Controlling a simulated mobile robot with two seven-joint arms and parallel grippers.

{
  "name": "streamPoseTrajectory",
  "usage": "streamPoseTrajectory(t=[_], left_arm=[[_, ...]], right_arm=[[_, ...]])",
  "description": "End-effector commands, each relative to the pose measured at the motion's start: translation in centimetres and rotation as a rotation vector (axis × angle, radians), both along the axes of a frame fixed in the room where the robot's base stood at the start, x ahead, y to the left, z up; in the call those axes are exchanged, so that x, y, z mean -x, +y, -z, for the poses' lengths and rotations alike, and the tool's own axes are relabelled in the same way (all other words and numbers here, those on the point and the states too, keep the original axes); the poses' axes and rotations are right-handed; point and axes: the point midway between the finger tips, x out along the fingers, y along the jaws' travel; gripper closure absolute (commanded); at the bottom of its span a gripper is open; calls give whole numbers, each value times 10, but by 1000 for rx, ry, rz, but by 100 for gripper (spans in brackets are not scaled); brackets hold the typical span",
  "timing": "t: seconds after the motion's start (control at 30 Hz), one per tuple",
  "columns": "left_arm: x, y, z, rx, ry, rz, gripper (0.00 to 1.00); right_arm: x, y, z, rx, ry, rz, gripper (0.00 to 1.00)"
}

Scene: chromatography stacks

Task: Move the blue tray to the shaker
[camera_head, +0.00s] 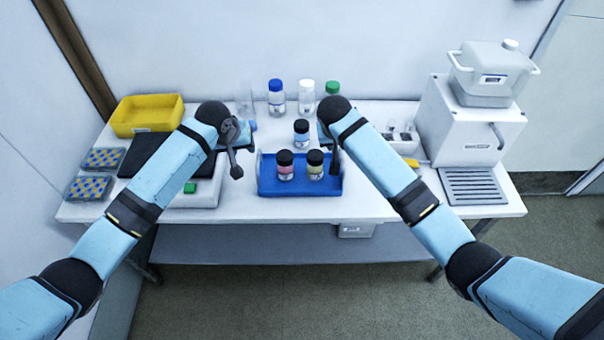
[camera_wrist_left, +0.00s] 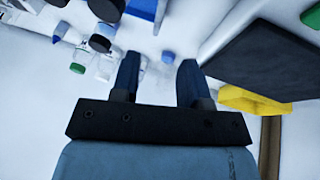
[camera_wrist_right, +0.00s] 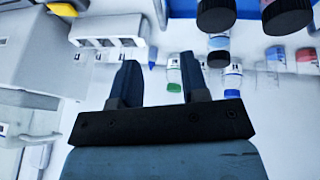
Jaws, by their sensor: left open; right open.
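The blue tray (camera_head: 268,186) lies at the front middle of the bench. It carries a red-labelled bottle (camera_head: 285,172) and a yellow-labelled bottle (camera_head: 315,172), both upright with black caps. A corner of the tray shows at the top of the left wrist view (camera_wrist_left: 143,8). The apparent shaker, a white unit with a black top plate (camera_head: 160,152) and a green display, stands left of the tray. My left gripper (camera_head: 240,148) is open and empty above the gap between shaker and tray. My right gripper (camera_head: 330,143) is open and empty above the tray's right back corner.
A black-capped bottle (camera_head: 301,134) stands just behind the tray. Blue-, white- and green-capped bottles line the back. A yellow bin (camera_head: 147,113) and tip racks (camera_head: 88,186) are at left. A white machine (camera_head: 465,135) stands at right.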

Motion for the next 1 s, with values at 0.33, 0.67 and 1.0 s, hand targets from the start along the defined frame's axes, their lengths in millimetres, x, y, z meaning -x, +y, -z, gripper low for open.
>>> streamPoseTrajectory(t=[0.33,0.67,1.0], left_arm=[[-15,-8,37,-1,2,-1,59],[-39,-21,95,-1,1,0,59],[-51,-27,124,1,-1,0,59]], right_arm=[[-15,-8,37,2,3,0,59],[-39,-21,95,2,1,1,59],[-51,-27,124,-1,0,0,59]])
